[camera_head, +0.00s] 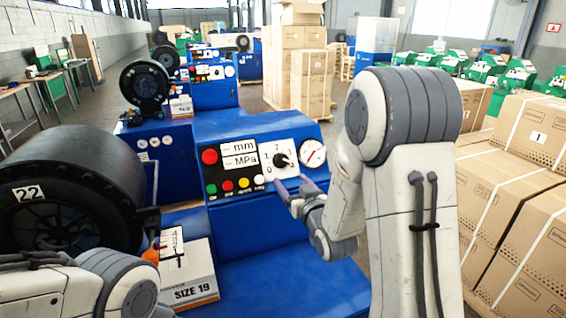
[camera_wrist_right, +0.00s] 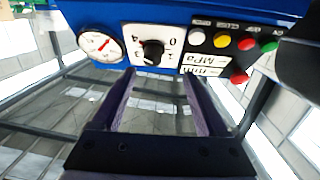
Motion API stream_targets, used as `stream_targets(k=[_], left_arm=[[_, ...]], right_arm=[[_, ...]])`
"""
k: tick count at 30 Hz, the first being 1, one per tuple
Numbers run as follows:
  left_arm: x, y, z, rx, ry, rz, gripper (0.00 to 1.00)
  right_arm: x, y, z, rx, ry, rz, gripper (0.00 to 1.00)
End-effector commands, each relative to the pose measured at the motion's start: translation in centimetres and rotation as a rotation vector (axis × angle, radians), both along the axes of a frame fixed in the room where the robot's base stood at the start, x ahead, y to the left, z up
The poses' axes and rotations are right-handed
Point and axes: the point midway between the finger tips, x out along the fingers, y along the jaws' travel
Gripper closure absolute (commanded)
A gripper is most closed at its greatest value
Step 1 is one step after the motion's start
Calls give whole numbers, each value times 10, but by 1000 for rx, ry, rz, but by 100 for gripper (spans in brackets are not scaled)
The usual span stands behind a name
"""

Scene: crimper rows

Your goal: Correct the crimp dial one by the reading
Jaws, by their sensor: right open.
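The crimp dial is a black knob on a white numbered plate (camera_head: 281,160), on the blue crimper's slanted panel. In the right wrist view the knob (camera_wrist_right: 153,50) appears upside down; its exact setting is too small to read surely. My right gripper (camera_head: 290,182) is open and empty, just below the dial and apart from it. In the wrist view its two fingers (camera_wrist_right: 159,75) point toward the dial plate. The mm and MPa displays (camera_head: 240,154) show dashes. The round gauge (camera_head: 313,153) has a red needle. My left arm shows at bottom left; its fingers are not discernible.
A red button (camera_head: 209,156) and a row of small coloured buttons (camera_head: 243,183) sit left of the dial. A SIZE 19 box (camera_head: 190,285) and a big black drum marked 22 (camera_head: 60,195) stand left. Stacked cartons (camera_head: 520,215) fill the right.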

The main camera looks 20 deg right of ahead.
Motion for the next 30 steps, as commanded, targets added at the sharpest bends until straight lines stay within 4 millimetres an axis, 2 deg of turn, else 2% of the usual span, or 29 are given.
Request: stream_targets(k=[3, 7, 15, 21, 30], left_arm=[[0, 0, 1, 0, 0, 0, 43], [0, 0, 8, 0, 0, 0, 43], [0, 0, 32, 0, 0, 1, 43], [0, 0, 43, 0, 0, 2, 43], [0, 0, 47, 0, 0, 2, 43]], right_arm=[[1, -11, 5, 4, -48, -17, 24], [12, -13, 9, 4, -59, -17, 24], [62, -14, 11, 4, -59, -16, 24], [92, -14, 9, 3, -58, -15, 24], [105, -14, 7, 3, -58, -17, 24]])
